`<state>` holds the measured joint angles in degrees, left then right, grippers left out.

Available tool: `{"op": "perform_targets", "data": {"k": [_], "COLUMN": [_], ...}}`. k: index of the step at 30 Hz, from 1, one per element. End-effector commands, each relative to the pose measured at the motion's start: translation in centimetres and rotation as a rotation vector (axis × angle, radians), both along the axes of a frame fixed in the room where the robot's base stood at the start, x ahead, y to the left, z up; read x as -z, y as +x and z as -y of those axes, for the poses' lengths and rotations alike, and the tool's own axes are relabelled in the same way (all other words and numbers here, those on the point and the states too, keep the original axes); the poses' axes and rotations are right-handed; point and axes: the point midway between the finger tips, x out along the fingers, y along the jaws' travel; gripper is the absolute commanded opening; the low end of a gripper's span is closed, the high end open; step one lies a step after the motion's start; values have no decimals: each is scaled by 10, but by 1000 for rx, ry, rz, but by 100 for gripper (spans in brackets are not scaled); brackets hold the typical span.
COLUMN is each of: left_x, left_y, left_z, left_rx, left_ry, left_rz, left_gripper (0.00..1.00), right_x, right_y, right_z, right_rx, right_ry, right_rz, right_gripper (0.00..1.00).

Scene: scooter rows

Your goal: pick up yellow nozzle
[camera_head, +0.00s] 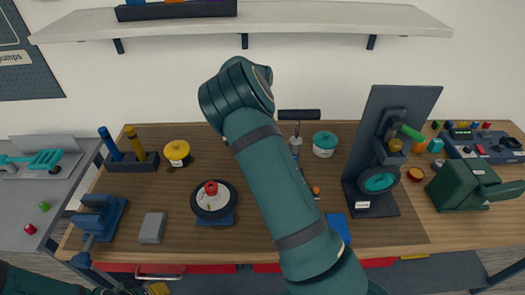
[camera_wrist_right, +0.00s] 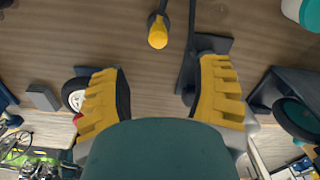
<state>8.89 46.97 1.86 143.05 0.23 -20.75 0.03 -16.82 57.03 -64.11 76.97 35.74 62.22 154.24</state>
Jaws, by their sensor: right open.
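In the right wrist view, a yellow nozzle (camera_wrist_right: 157,38) on a dark stem hangs down from the top edge, ahead of my right gripper. My right gripper (camera_wrist_right: 165,95) is open, its yellow jaws wide apart with nothing between them. The nozzle is beyond the fingertips, apart from both jaws. In the head view my right arm hides the right gripper and the nozzle. Yellow jaw parts of my left gripper (camera_head: 158,288) show at the bottom left edge, mostly cut off. A yellow upright rod (camera_head: 135,143) stands in a dark rack at the left of the bench.
A dark stand (camera_head: 372,210) with a teal ring is right of my arm. A white disc (camera_head: 212,203) with a red knob and a grey block (camera_head: 151,228) lie to the left. A teal-lidded pot (camera_head: 325,144) stands behind. A white shelf (camera_head: 300,17) overhangs the bench.

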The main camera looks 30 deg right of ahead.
Motion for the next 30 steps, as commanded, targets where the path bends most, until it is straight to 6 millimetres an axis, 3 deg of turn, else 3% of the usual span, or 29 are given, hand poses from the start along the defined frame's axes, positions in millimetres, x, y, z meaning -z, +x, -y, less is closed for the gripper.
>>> {"op": "perform_targets", "data": {"k": [5, 15, 23, 30], "left_x": [1, 3, 3, 1], "left_y": [0, 0, 0, 0], "left_z": [0, 0, 0, 0], "left_rx": [-1, -1, 0, 0], "left_ry": [1, 1, 1, 0], "left_rz": [-1, -1, 0, 0], "left_gripper": [47, 47, 47, 47], "right_x": [20, 77, 91, 122], "right_y": [0, 0, 0, 1], "right_z": [0, 0, 0, -2], "right_rx": [4, 3, 2, 3], "right_ry": [1, 1, 0, 0], "right_rz": [-3, -2, -1, -3], "right_gripper": [63, 63, 63, 63]}}
